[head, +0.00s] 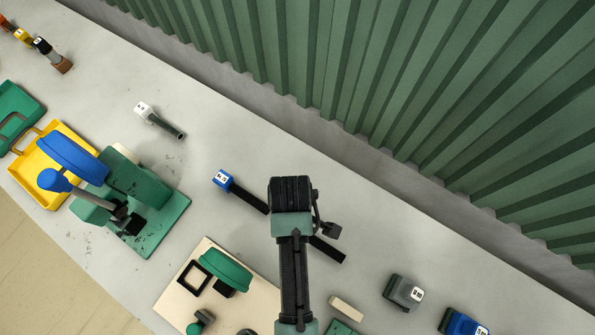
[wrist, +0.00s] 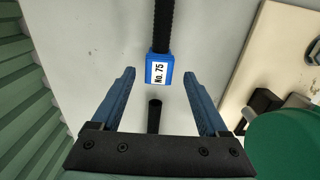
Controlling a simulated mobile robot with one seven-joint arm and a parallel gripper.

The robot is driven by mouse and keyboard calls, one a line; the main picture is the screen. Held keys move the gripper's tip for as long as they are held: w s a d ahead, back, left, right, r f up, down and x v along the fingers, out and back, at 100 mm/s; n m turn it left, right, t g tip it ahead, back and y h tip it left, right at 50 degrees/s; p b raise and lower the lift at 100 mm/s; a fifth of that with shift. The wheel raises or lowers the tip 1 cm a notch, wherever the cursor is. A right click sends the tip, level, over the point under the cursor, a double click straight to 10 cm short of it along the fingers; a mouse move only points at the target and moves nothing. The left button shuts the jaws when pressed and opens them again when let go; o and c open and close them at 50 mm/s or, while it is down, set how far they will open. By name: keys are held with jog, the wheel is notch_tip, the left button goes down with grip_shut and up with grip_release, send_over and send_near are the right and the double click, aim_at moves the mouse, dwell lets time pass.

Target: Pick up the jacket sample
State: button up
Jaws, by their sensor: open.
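Which piece is the jacket sample is not certain from looks. A hose sample has a blue end block labelled "No. 75" (wrist: 160,70) and a black ribbed hose (wrist: 163,25). In the wrist view the block lies ahead between my fingertips, not gripped. In the head view my gripper (head: 291,195) hides its block, and only its black hose (head: 328,250) shows. My gripper, also in the wrist view (wrist: 160,76), is open and empty. A second blue-tagged sample (head: 223,180) lies to its left; its hose end probably shows in the wrist view (wrist: 154,115).
A white-tagged hose piece (head: 144,109) lies farther left. A cream board (head: 175,292) bears a green lever. A green-based device (head: 165,225) and a yellow tray (head: 48,190) stand left. A grey block (head: 403,291) and blue block (head: 463,322) are right. A green corrugated wall (head: 400,100) borders the bench.

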jog(key=shift+w+f, duration=0.15)
jog(key=shift+f, duration=1.45)
grip_shut()
